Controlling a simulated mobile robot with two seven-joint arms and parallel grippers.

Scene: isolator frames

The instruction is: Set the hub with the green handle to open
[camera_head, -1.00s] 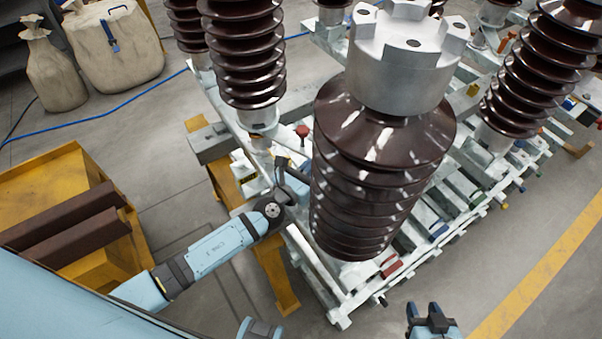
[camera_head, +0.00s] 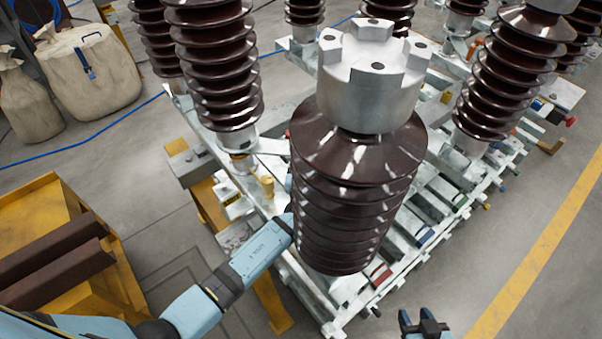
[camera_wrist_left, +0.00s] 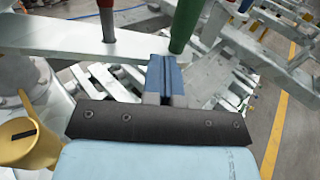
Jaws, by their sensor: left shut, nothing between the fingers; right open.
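The green handle (camera_wrist_left: 187,22) shows in the left wrist view as a tapered green bar coming down from the top edge. My left gripper (camera_wrist_left: 166,72), with blue fingers, is shut and empty just left of its lower end; I cannot tell whether they touch. The hub itself is not clearly seen. In the head view my left arm comes in from the lower left, and its gripper is hidden behind the big brown insulator (camera_head: 350,200). My right gripper (camera_head: 424,322) is open and empty at the bottom, over the floor.
In the left wrist view a red-brown handle (camera_wrist_left: 107,20) stands left of the green one and a yellow part (camera_wrist_left: 30,140) is at lower left. More brown insulators (camera_head: 212,70) rise from the pale metal frame (camera_head: 335,300). A yellow cart (camera_head: 50,195) stands left. Floor is clear at right.

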